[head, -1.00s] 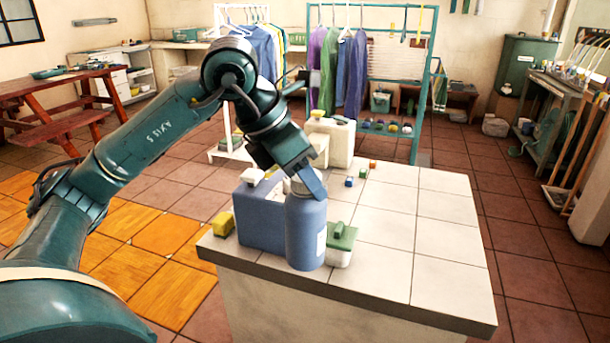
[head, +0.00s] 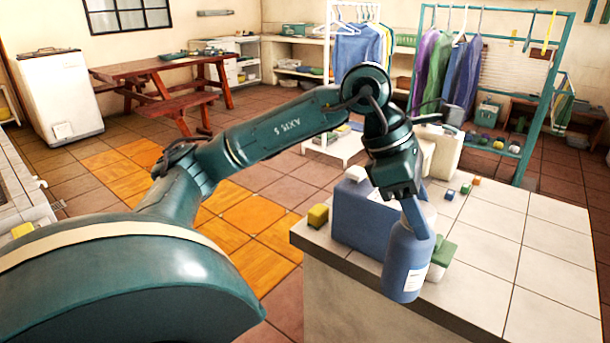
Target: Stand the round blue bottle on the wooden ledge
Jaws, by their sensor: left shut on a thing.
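The round blue bottle (head: 404,268) has a white label and hangs from my left gripper (head: 413,212), tilted slightly. The gripper is shut on its upper part and hides its top. The bottle's base overlaps the near edge of the tiled counter (head: 545,235); I cannot tell whether it touches. No wooden ledge can be made out for certain. A reddish wooden table with a bench (head: 165,75) stands at the back left. My right gripper is not in view.
A square blue jug (head: 362,218) stands behind the bottle, with a green-lidded tub (head: 440,258) close on its right. The counter's right side is clear. Hanging clothes stand behind.

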